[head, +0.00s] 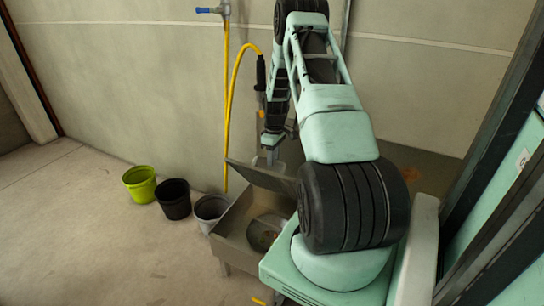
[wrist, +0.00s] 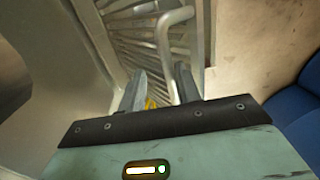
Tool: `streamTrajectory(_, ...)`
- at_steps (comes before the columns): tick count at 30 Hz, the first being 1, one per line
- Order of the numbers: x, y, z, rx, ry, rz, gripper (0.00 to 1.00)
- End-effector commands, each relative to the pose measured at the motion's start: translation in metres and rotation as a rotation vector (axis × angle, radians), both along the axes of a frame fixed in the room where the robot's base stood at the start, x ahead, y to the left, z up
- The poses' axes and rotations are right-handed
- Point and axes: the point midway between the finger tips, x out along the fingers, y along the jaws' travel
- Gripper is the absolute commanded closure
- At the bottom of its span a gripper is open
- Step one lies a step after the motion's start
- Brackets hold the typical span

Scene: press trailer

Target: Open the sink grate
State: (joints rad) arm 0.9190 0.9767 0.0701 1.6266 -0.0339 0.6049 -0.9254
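The sink (head: 232,247) is a grey metal basin on legs, low against the wall. A flat grey panel, which looks like the grate (head: 262,177), stands tilted up at the sink's far side, with the basin uncovered in front of it. In the wrist view, metal bars of the grate (wrist: 133,38) lie beyond my fingers, with a bent light-grey tube (wrist: 163,38) in front of them. My gripper (wrist: 160,82) has its two fingers apart, with nothing clearly held between them. In the head view my gripper (head: 272,155) is small, just above the panel; contact cannot be told.
A green bucket (head: 140,184), a black bucket (head: 174,199) and a grey bucket (head: 210,209) stand left of the sink. A yellow hose (head: 229,110) hangs on the wall behind. A blue surface (wrist: 298,110) is at right in the wrist view. The floor at left is clear.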

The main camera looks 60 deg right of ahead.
Motion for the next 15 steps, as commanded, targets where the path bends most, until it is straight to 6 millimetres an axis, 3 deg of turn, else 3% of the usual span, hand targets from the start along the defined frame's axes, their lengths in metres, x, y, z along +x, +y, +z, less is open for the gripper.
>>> streamTrajectory(10, 0.004, 0.000, 0.008, -0.003, -0.006, 0.003, 0.67)
streamTrajectory(15, 0.005, -0.002, 0.031, -0.004, -0.009, 0.002, 0.67)
